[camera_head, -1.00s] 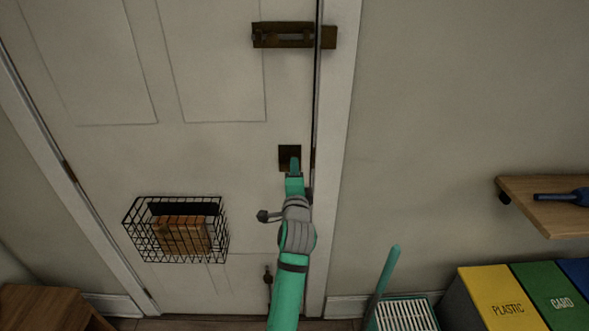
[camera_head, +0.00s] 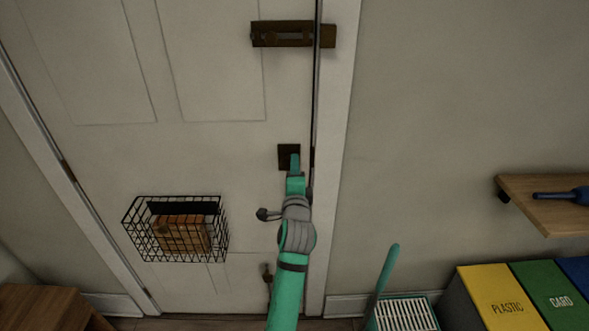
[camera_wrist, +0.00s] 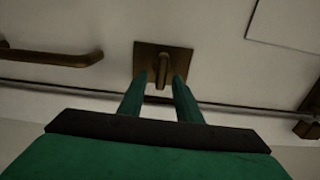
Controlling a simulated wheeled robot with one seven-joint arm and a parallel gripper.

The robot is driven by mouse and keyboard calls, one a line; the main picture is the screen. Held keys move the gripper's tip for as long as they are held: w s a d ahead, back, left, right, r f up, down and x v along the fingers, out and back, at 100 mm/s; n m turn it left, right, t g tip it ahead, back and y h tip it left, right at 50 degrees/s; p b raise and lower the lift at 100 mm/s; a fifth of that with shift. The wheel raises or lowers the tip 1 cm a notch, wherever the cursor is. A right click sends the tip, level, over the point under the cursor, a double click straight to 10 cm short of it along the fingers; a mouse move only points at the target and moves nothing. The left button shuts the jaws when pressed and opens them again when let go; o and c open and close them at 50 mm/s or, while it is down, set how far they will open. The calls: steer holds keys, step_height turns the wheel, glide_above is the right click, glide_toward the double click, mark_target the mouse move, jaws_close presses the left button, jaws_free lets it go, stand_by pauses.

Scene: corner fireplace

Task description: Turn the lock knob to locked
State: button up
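The lock knob (camera_wrist: 162,70) is a bronze thumb-turn on a square dark plate (camera_head: 283,152) near the white door's right edge. In the wrist view its grip stands upright in the picture, about square to the door-edge line. My gripper (camera_wrist: 160,84) has its two green fingers on either side of the knob, with a narrow gap showing on each side. In the head view my gripper (camera_head: 295,160) covers most of the knob. I cannot see contact between fingers and knob.
A lever handle (camera_head: 264,214) is just below left of my wrist. A slide bolt (camera_head: 283,34) is above. A wire basket (camera_head: 136,238) hangs on the door. A shelf (camera_head: 540,190) and recycling bins (camera_head: 490,285) stand right. The wall between is clear.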

steer(key=s, duration=1)
steer(key=shift+s, duration=0.4)
steer(key=s+d+f+n+g, duration=0.1)
steer(key=s+d+f+n, duration=0.2)
steer(key=s+f+n, duration=1.3)
steer(key=s+a+f, duration=0.1)
steer(key=s+f, duration=0.1)
steer(key=s, duration=0.9)
steer(key=s+a+f+n+g, duration=0.1)
steer(key=s+a+f, duration=0.1)
steer(key=s, duration=0.8)
steer(key=s+a+f+n, duration=0.1)
steer(key=s+f, duration=0.1)
steer(key=s, duration=0.9)
steer(key=shift+s+a+g, duration=0.25)
steer(key=shift+s+g, duration=0.05)
